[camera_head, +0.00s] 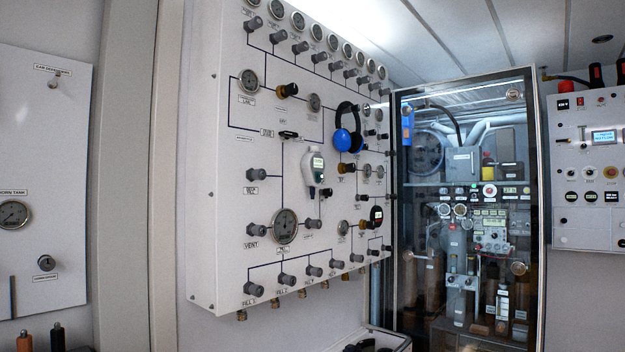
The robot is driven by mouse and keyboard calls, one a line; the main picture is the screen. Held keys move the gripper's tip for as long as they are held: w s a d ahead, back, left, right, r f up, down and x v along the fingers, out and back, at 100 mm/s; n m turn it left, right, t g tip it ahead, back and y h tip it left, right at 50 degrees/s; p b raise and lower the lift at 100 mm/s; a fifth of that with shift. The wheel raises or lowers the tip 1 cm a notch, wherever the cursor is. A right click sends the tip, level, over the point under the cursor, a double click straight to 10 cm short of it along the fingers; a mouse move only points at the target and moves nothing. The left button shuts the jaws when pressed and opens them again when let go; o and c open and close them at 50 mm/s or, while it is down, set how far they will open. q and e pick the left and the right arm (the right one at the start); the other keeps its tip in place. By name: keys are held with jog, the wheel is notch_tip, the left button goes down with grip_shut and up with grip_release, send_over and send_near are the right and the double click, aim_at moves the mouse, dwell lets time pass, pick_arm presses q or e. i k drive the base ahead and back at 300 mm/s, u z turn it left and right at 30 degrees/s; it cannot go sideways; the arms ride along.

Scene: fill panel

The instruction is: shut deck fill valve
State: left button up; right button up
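A white fill panel (225,180) with gauges, knobs and dark flow lines hangs on the wall in the head view. Along its bottom edge is a row of grey valve knobs; the leftmost (253,289) has a label that seems to read "FILL 1". Other grey knobs sit at mid-left (256,174) and above a "VENT" label (251,244). A black lever handle (288,134) sits near the panel's middle. I cannot read which valve is labelled deck fill, nor tell which valves are open. Neither of my grippers is in view.
Blue ear defenders (348,140) and a white handheld meter (315,168) hang on the panel's front. A glass-doored cabinet (468,210) stands to the right, with a control box (585,225) beyond it. Another white panel (45,130) is at the left.

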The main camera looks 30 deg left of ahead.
aim_at(260, 174)
jog(key=u, duration=0.45)
jog(key=i, duration=1.1)
jog(key=u, duration=1)
